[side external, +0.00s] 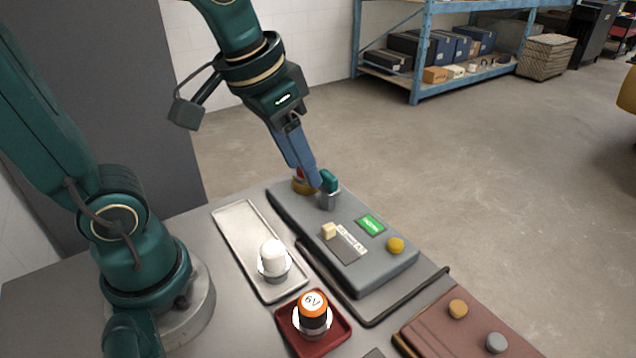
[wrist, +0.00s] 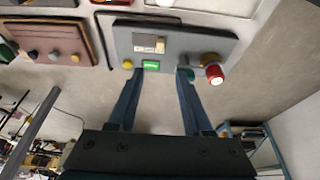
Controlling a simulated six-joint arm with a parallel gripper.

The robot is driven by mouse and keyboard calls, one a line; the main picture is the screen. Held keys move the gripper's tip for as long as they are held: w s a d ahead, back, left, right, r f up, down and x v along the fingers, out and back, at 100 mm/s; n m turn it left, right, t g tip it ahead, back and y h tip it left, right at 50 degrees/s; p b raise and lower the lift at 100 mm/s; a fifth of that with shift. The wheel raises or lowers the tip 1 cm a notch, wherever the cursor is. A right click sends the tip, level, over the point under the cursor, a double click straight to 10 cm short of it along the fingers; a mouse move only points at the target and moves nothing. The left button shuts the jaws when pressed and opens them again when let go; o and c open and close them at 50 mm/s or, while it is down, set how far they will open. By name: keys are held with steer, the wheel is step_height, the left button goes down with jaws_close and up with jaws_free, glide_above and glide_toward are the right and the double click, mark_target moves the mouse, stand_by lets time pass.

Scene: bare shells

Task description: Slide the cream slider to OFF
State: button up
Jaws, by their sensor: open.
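The cream slider (side external: 328,230) is a small block on a pale labelled plate (side external: 350,246) on top of the grey control box (side external: 290,215). It sits at the plate's end nearer the teal knob and red button. In the wrist view the slider (wrist: 160,46) is at the right end of its plate; the lettering is too small to read. My gripper (side external: 316,184) is open and empty, its blue fingers by the teal knob, apart from the slider.
The box also carries a teal knob (side external: 329,180), a red button (wrist: 214,75), a green display (side external: 371,224) and a yellow button (side external: 396,245). A metal tray (side external: 236,222) with a white-topped item, a red tray (side external: 343,333) and a brown panel (side external: 440,335) stand nearby.

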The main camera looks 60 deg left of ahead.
steer(key=g, duration=0.2)
glide_toward(329, 226)
steer(key=w+f+g, duration=0.1)
steer(key=w+f, duration=0.1)
steer(key=shift+f+g, duration=0.25)
steer(key=shift+g, duration=0.05)
steer(key=shift+s+f, duration=0.15)
steer(key=shift+f, duration=2.8)
jaws_close()
